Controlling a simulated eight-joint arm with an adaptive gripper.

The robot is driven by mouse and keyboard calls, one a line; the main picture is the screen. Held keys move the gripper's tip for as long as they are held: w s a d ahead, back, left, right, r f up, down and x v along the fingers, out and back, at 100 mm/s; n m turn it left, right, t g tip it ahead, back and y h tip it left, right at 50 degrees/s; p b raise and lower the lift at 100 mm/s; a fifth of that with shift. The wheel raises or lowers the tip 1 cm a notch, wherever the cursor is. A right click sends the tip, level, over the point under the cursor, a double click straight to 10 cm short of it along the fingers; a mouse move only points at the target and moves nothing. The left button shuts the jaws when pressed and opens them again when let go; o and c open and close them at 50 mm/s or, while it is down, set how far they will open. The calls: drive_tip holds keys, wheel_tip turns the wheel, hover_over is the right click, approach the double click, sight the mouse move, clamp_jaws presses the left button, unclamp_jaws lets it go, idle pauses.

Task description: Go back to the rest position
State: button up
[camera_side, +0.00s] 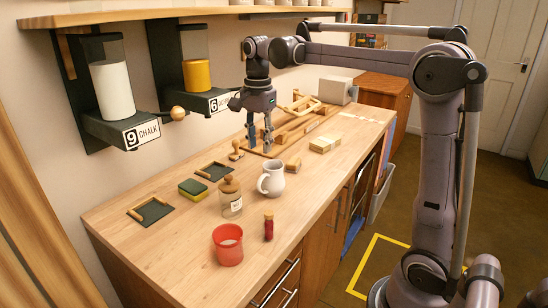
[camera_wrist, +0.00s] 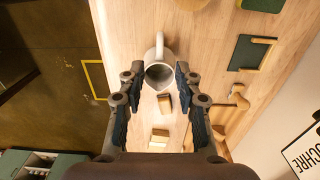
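My gripper (camera_side: 260,143) hangs over the wooden worktop (camera_side: 180,262), fingers pointing down, near its back half. It is open, and nothing shows between its fingers. In the wrist view my gripper (camera_wrist: 157,76) shows its two dark ribbed fingers spread apart. A white mug (camera_side: 272,182) stands upright on the worktop, nearer the side camera than my gripper. The mug (camera_wrist: 159,74) also shows below and between the fingertips in the wrist view, apart from them.
A lidded jar (camera_side: 231,207), red cup (camera_side: 228,254), small red vial (camera_side: 269,228) and sponge (camera_side: 193,189) stand toward the front. Pale blocks (camera_side: 325,145) lie right of my gripper.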

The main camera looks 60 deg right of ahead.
sight(261, 178)
wheel_tip(261, 178, down, 12)
drive_tip(key=shift+f, duration=0.1)
idle(0.5)
drive_tip(key=shift+r, duration=0.2)
